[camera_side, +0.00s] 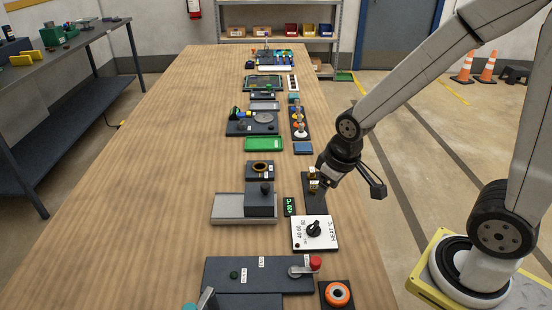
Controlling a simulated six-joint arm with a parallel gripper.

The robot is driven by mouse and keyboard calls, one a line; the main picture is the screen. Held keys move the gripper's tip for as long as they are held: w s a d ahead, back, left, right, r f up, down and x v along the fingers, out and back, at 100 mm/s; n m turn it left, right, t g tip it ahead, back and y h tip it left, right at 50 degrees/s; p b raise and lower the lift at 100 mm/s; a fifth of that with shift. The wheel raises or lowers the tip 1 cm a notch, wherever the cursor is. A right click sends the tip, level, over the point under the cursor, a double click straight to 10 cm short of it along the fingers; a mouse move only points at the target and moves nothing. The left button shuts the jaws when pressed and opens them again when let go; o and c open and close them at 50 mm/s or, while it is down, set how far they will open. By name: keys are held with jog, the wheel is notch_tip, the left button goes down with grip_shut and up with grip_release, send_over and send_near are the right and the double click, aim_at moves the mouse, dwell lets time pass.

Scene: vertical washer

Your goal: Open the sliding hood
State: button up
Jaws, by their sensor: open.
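The sliding hood (261,204) looks to be the dark box with a small knob (265,188) on top, in the middle of the table. It sits at the right end of a light grey base plate (229,208), whose left part is bare. My gripper (313,180) is open, to the right of the hood and a little farther back. It is apart from the hood, low over a dark strip on the table. I see nothing between its fingers, though they are small in this view. What lies under the hood is hidden.
A small green-lit display (290,207) and a white dial panel (315,233) stand right of the hood. Behind it is a dark block with a brass ring (260,170). In front is a dark panel with a red-knobbed lever (315,263). The table's left side is clear.

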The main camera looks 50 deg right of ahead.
aim_at(265, 185)
jog(key=shift+w+a+r+n+g, duration=0.1)
jog(key=shift+w+a+n+g, duration=0.65)
jog(key=shift+w, duration=2.05)
jog(key=shift+w+a+r+n+g, duration=0.1)
jog(key=shift+w+n, duration=1.2)
jog(key=shift+w, duration=1.5)
jog(key=shift+w+a+n+g, duration=0.4)
jog(key=shift+w+n, duration=0.65)
jog(key=shift+w, duration=1.75)
jog(key=shift+f, duration=3.9)
jog(key=shift+c, duration=0.2)
grip_shut()
